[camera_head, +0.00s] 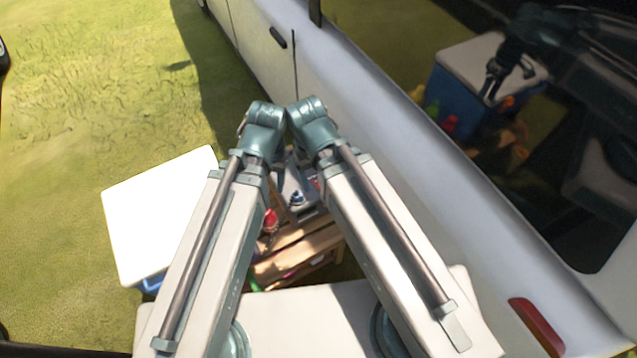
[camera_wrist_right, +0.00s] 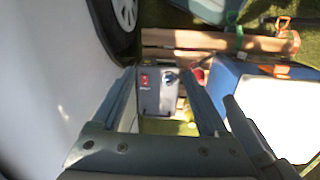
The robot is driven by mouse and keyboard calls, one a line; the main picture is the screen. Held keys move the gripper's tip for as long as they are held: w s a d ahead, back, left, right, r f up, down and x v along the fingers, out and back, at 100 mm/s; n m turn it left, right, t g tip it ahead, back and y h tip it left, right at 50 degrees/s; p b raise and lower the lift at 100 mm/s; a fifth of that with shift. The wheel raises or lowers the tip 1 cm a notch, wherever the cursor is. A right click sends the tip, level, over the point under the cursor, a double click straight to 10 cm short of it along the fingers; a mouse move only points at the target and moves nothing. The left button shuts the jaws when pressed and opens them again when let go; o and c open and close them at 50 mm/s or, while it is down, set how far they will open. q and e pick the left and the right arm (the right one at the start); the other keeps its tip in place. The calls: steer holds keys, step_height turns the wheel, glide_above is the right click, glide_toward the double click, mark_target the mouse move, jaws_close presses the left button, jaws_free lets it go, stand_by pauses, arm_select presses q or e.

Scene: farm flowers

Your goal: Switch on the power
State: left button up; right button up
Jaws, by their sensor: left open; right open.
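A grey power box (camera_wrist_right: 157,98) with a red switch (camera_wrist_right: 145,80) and a round knob (camera_wrist_right: 170,78) shows in the right wrist view. My right gripper (camera_wrist_right: 162,76) is open, its two fingers on either side of the box in this view and nothing between them; whether it touches the box cannot be told. In the head view the box (camera_head: 300,190) shows only partly between my arms, on a wooden crate or bench. My left gripper (camera_head: 279,178) is mostly hidden below its arm joint there, with no held thing visible.
A white vehicle (camera_head: 400,150) stands close along the right side. A blue cooler with a white lid (camera_head: 155,215) stands at the left. Wooden slats (camera_head: 300,245) and a red object (camera_head: 270,220) lie near the box. Grass is open at far left.

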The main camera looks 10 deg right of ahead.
steer(key=shift+w+f, duration=0.1)
steer(key=shift+c, duration=1.2)
steer(key=shift+w+f+b, duration=0.2)
steer(key=shift+f+b, duration=0.05)
steer(key=shift+b, duration=0.1)
steer(key=shift+c, duration=1.1)
steer(key=w+f+n+b, duration=0.3)
steer(key=w+n, duration=0.1)
steer(key=shift+f+b, duration=0.4)
jaws_close()
steer(key=w+d+f+n+g+b, duration=0.1)
steer(key=w+d+f+n+b, duration=0.1)
steer(key=w+f+n+b, duration=0.8)
steer(key=shift+w+f+n+y+b, duration=0.3)
steer(key=shift+w+n, duration=1.15)
steer(key=shift+n, duration=0.95)
